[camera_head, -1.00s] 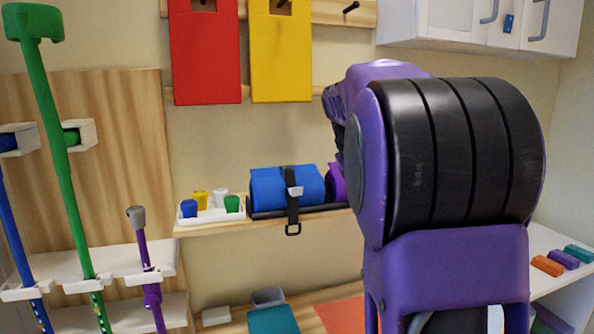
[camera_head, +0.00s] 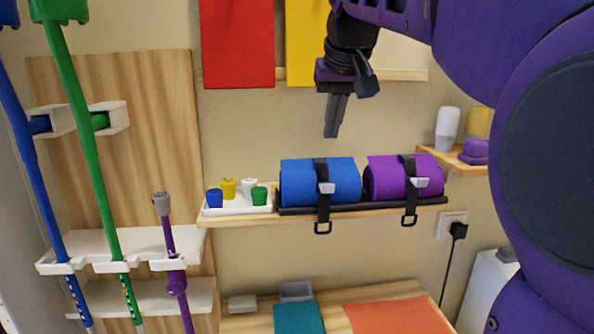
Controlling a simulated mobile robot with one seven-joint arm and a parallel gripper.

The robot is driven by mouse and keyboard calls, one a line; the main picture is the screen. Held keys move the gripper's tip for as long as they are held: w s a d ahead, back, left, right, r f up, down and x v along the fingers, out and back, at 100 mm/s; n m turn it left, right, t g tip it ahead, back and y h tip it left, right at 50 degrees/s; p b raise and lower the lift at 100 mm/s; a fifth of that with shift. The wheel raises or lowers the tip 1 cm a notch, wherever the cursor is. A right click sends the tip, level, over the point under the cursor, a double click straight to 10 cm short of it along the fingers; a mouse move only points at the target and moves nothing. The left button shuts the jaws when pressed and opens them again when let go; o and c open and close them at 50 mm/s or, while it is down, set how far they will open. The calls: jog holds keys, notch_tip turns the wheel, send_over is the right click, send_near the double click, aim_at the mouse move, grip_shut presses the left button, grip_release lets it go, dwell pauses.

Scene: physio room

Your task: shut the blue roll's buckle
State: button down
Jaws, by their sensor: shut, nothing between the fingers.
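The blue roll (camera_head: 298,186) lies on a wall shelf (camera_head: 242,219), in a black rack beside the purple roll (camera_head: 384,180). A black strap (camera_head: 322,208) runs over the blue roll, with a grey buckle (camera_head: 326,188) on its front. I cannot tell from here whether the buckle's lever is fully down. My gripper (camera_head: 331,136) is shut and empty, pointing down above the blue roll and apart from it.
A white tray (camera_head: 213,211) with several coloured pots stands left of the blue roll. Blue and green (camera_head: 88,150) crutches or canes stand at the left. Red (camera_head: 238,45) and yellow mats hang behind. Bottles (camera_head: 447,128) stand on a right shelf. The air before the rolls is clear.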

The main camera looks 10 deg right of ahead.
aim_at(329, 189)
jog(key=b+x, duration=0.1)
jog(key=x, duration=0.9)
jog(key=shift+s, duration=0.1)
jog(key=s, duration=0.2)
jog(key=s+b, duration=0.1)
jog(key=shift+f, duration=0.25)
jog(key=shift+s+f, duration=0.15)
jog(key=shift+s, duration=0.25)
jog(key=shift+w+f, duration=0.1)
jog(key=shift+w, duration=0.05)
